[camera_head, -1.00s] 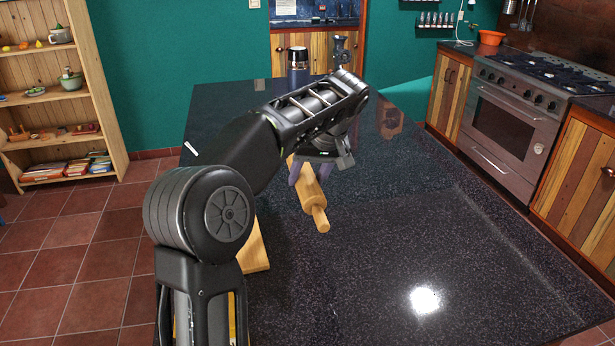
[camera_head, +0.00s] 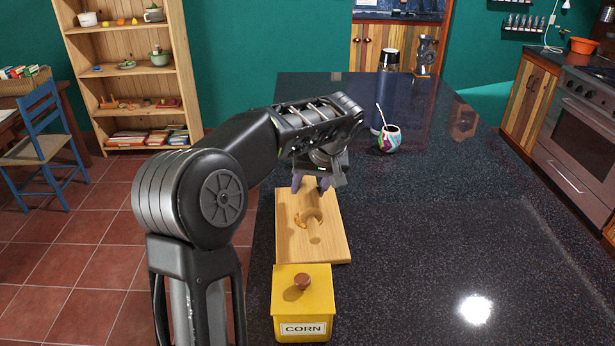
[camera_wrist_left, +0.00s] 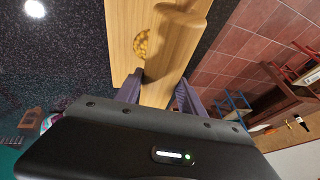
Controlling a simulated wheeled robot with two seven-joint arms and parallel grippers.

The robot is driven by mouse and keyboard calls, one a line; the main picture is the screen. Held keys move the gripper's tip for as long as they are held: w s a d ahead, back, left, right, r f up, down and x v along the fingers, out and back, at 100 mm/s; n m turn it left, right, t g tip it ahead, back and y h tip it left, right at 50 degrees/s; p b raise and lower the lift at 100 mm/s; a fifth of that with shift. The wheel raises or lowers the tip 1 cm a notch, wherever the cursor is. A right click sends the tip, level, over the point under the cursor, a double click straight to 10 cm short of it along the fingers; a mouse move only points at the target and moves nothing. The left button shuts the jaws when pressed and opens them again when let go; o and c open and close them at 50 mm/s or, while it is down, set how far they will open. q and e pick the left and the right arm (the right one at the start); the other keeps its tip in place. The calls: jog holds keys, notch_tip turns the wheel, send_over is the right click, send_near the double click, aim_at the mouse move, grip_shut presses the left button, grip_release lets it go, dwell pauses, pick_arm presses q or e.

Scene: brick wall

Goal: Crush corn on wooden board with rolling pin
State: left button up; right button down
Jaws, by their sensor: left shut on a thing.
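The wooden board (camera_head: 335,240) lies on the dark counter, left of the picture's middle in the head view. My left gripper (camera_head: 311,187) is over the board and shut on the wooden rolling pin (camera_head: 312,212). The pin also shows in the left wrist view (camera_wrist_left: 172,55), between the purple fingers (camera_wrist_left: 160,92). Yellow corn (camera_head: 299,220) lies on the board beside the pin; some shows in the left wrist view (camera_wrist_left: 141,44). The pin hides part of the board, and I cannot tell whether it touches the corn. My right gripper is not in view.
A yellow box labelled CORN (camera_head: 302,312) stands just in front of the board. A colourful cup with a straw (camera_head: 390,139) and a dark blue bottle (camera_head: 388,85) stand farther back. The counter (camera_head: 450,220) to the right is clear.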

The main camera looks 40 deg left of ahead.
pick_arm(q)
jog(key=shift+w, duration=0.1)
jog(key=shift+w+d, duration=0.1)
jog(key=shift+w, duration=0.05)
jog(key=shift+f+b, duration=2)
jog(key=shift+f, duration=0.95)
jog(key=shift+f+b, duration=0.65)
jog(key=shift+w+d, duration=0.6)
jog(key=shift+d, duration=0.2)
jog(key=shift+f, duration=0.1)
